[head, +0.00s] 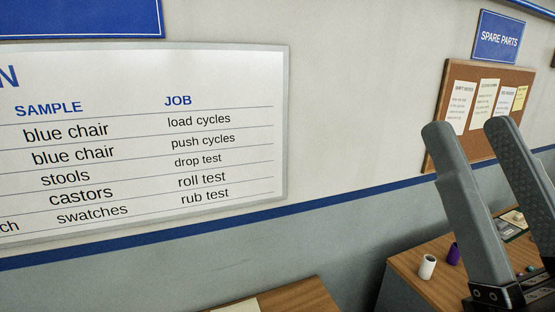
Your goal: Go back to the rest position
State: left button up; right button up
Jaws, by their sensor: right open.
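My right gripper (475,142) is at the right side of the head view. Its two long grey fingers point up and stand well apart, with nothing between them but the wall and part of the board behind. It appears raised in front of a wooden bench at the lower right. My left gripper is not in the head view.
A whiteboard (235,115) with a job list hangs on the wall at left. A cork board (433,130) and a blue "SPARE PARTS" sign (498,37) hang at right. The wooden bench (408,262) holds a white cup (427,267) and a purple one (453,254). Another wooden top (295,297) shows below.

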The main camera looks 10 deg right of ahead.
notch_tip(320, 180, up, 14)
jog(key=p, duration=1.5)
notch_tip(320, 180, down, 43)
jog(key=b, duration=4.3)
jog(key=shift+w+m, duration=0.35)
jog(key=shift+m, duration=0.05)
